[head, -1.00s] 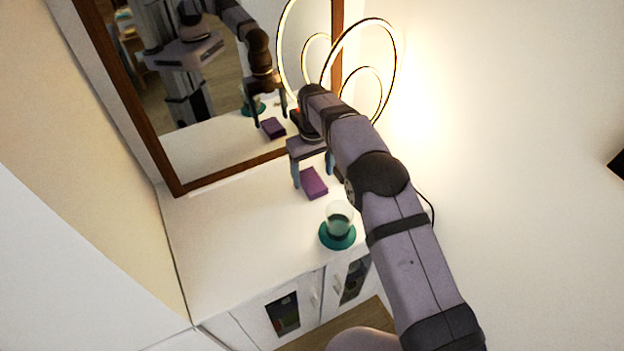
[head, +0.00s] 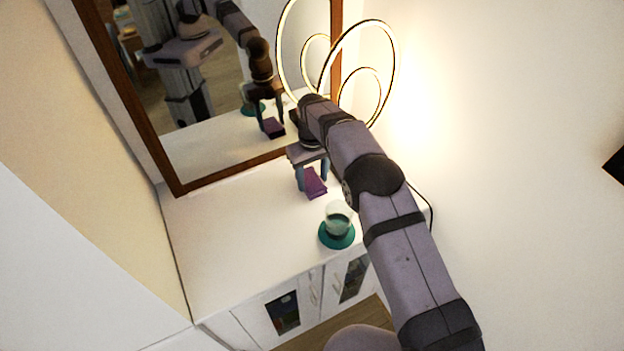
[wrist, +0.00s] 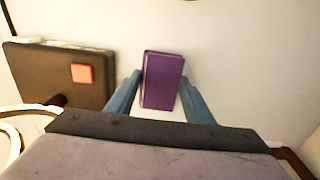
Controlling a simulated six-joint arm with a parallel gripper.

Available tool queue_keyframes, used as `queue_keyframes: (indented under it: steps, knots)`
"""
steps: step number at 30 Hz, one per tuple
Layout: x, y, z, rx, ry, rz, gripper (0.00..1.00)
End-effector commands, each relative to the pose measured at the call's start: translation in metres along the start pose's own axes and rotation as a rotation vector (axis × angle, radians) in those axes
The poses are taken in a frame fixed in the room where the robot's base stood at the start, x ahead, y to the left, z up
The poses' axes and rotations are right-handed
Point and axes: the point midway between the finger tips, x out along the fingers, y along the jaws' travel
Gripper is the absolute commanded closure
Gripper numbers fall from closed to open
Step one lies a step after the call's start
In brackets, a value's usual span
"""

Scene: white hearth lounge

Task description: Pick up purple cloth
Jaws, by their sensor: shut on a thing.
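The purple cloth (head: 315,186) is a small folded block on the white cabinet top, near the framed mirror. In the wrist view the purple cloth (wrist: 162,80) sits upright in the picture between my two blue fingers. My gripper (head: 312,178) is shut on it from both sides, with the fingers low at the cabinet top. In the wrist view my gripper (wrist: 160,92) has a finger along each long side of the cloth. I cannot tell whether the cloth touches the surface. My forearm hides part of the area to the right.
A glass (head: 338,218) stands on a teal coaster (head: 336,240) just in front of the cloth. A glowing ring lamp (head: 392,62) stands behind, its dark base (wrist: 58,78) close to my gripper. A mirror (head: 215,150) rises at the back. The cabinet top's left side (head: 225,240) is clear.

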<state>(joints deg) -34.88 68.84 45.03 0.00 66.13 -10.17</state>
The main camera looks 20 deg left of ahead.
Motion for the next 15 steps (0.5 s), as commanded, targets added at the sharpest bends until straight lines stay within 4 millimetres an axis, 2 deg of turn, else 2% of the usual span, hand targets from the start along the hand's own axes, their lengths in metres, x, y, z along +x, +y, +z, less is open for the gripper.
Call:
queue_keyframes:
  steps: [7, 14, 15]
  knots:
    - [-0.009, 0.000, -0.001, 0.000, 0.002, 0.000, 0.78]
    - [-0.035, 0.000, -0.001, 0.000, 0.005, 0.001, 0.78]
    - [-0.034, -0.007, 0.002, -0.003, 0.000, 0.000, 0.78]
